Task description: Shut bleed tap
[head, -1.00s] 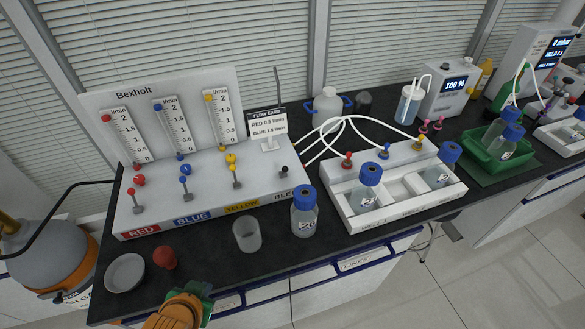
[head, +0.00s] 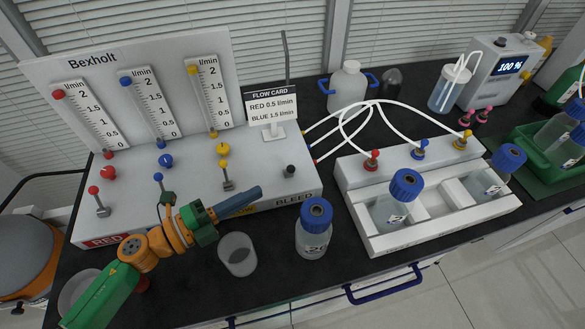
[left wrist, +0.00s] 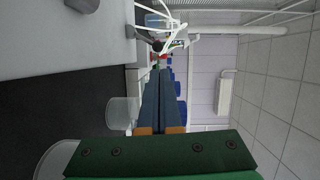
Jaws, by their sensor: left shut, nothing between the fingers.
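The bleed tap (head: 290,170) is a small black-topped tap at the right end of the white Bexholt panel (head: 305,190), above the partly covered BLEED label (head: 295,198). My left gripper (head: 256,191) is shut and empty. Its blue fingers reach in from the left over the panel's front edge, just left of and nearer than the bleed tap, apart from it. In the left wrist view the closed fingers (left wrist: 163,80) point ahead along the bench, and a dark knob (left wrist: 157,46) shows just beyond them. My right gripper is not in view.
Red (head: 97,200), blue (head: 160,185) and yellow (head: 227,175) taps stand left along the panel. An empty beaker (head: 238,255) and a blue-capped bottle (head: 313,235) stand in front, below my gripper. A white bottle rack (head: 390,240) with tubing is at right.

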